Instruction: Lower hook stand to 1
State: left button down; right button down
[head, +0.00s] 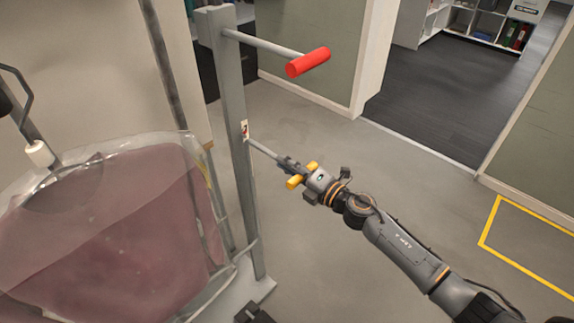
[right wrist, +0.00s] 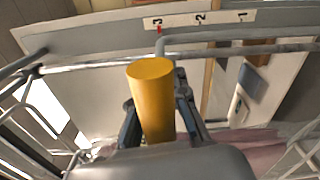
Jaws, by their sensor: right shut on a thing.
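The hook stand is a grey upright post (head: 236,140) left of centre in the head view. A red-ended bar (head: 308,62) sticks out near its top. A thinner rod (head: 263,149) leaves the post lower down and ends in a yellow handle (head: 294,182). My right gripper (head: 304,174) is shut on this yellow handle, which also shows in the right wrist view (right wrist: 153,100). The scale (right wrist: 200,19) reads 3, 2, 1, with a red pointer (right wrist: 158,29) at 3.
A pinkish garment in a clear cover (head: 120,225) hangs left of the post. The grey floor (head: 350,240) right of the post is open, with a yellow floor line (head: 490,225) further right.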

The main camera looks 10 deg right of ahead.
notch_tip(320, 180, down, 19)
jog(key=b, duration=1.5)
jog(key=shift+s+r, duration=0.15)
jog(key=shift+r, duration=0.05)
jog(key=shift+f, duration=0.1)
jog(key=c, duration=1.4)
grip_release()
jog(key=shift+o, duration=0.3)
jog(key=shift+d+r, duration=0.1)
jog(key=shift+r, duration=0.1)
jog(key=v, duration=1.2)
